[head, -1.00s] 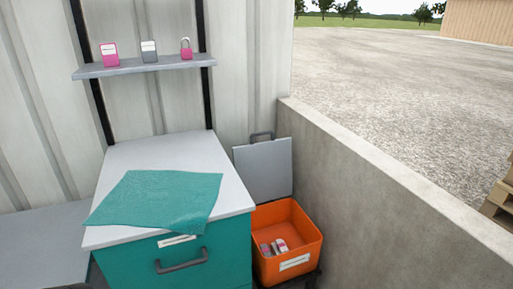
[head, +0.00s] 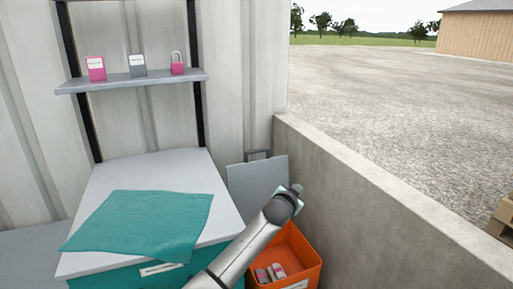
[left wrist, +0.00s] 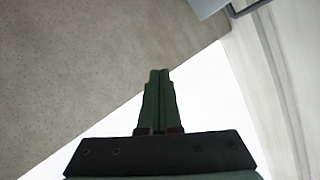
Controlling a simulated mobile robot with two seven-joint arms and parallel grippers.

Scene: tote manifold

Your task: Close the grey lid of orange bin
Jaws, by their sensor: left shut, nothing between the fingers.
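The orange bin (head: 312,266) stands between the teal chest and the low concrete wall. A few small items lie in it. Its grey lid (head: 252,189) stands open and upright at the back of the bin, with a dark handle (head: 258,154) on its top edge. My left gripper (head: 297,189) is above the bin, at the right edge of the lid in the head view; I cannot tell whether it touches. In the left wrist view its green fingers (left wrist: 159,72) are together and empty. A grey edge with a dark handle (left wrist: 246,7) shows at the top there. My right gripper is not in view.
The teal chest with a white top (head: 190,172) stands left of the bin, with a teal cloth (head: 145,225) on it. The concrete wall (head: 370,200) is close on the right. A shelf (head: 135,82) with small boxes and a pink padlock (head: 177,64) hangs behind.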

